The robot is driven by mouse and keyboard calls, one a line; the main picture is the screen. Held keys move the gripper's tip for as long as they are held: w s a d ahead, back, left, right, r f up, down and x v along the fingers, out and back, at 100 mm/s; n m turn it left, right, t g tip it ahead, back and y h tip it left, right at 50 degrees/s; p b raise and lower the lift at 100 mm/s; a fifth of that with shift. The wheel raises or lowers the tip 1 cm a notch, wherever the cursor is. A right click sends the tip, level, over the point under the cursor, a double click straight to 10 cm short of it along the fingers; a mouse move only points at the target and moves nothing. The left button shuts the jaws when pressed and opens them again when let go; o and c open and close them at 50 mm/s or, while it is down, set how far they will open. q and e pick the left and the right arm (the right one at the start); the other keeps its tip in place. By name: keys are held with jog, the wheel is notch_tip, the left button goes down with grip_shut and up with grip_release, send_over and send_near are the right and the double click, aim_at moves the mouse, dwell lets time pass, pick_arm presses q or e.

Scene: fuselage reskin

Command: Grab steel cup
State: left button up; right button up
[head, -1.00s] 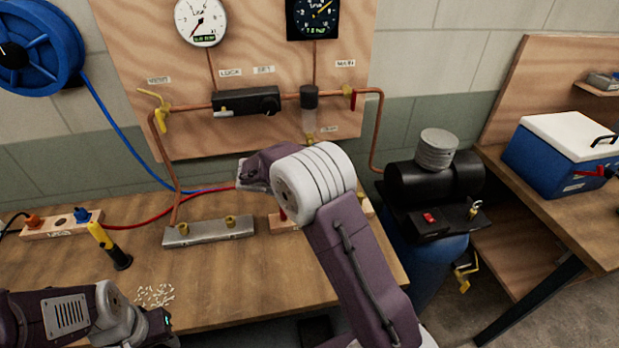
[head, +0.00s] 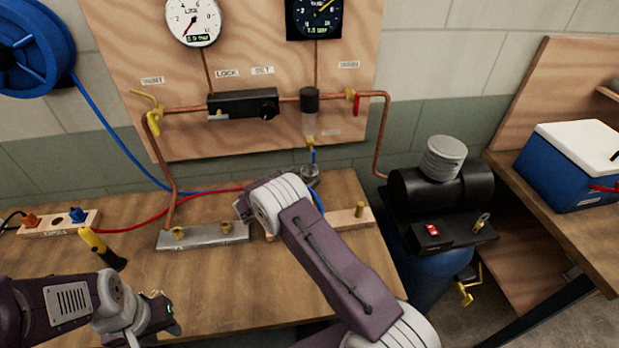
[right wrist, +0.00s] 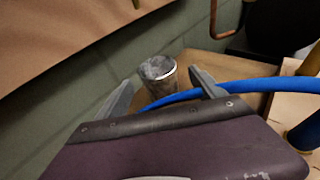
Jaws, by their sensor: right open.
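The steel cup (head: 310,176) stands at the back of the bench near the wall, just beyond my right wrist in the head view. In the right wrist view the cup (right wrist: 158,70) is upright, with a grey, mottled surface and a bright rim. My right gripper (right wrist: 163,80) is open, its two fingers on either side of the cup's line; whether they touch it I cannot tell. In the head view its fingers are hidden behind my wrist. My left gripper (head: 165,315) is over the bench's front left, away from the cup; its jaw opening is unclear.
A blue hose (right wrist: 210,92) crosses right by the cup and the right finger. A metal manifold block (head: 205,237) and a wooden block (head: 340,222) lie on the bench. The compressor (head: 440,190) is to the right.

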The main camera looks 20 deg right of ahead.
aim_at(308, 167)
jog(key=x, duration=0.5)
jog(key=shift+w+f+p, duration=0.15)
jog(key=shift+f+p, duration=0.05)
jog(key=shift+p, duration=0.15)
jog(key=c, duration=1.6)
jog(key=shift+a+r+b, duration=0.2)
jog(key=shift+r, duration=0.65)
jog(key=shift+a+r+b, duration=0.15)
jog(key=shift+r+b, duration=0.05)
jog(key=shift+r, duration=0.7)
jog(key=s+a+b, duration=0.1)
jog(key=a, duration=0.4)
jog(key=s+a+b, duration=0.1)
jog(key=s+a, duration=0.1)
jog(key=a, duration=0.4)
jog(key=s+a, duration=0.1)
jog(key=a, duration=0.4)
jog(key=shift+s+a+b, duration=0.3)
jog(key=shift+a+b, duration=0.1)
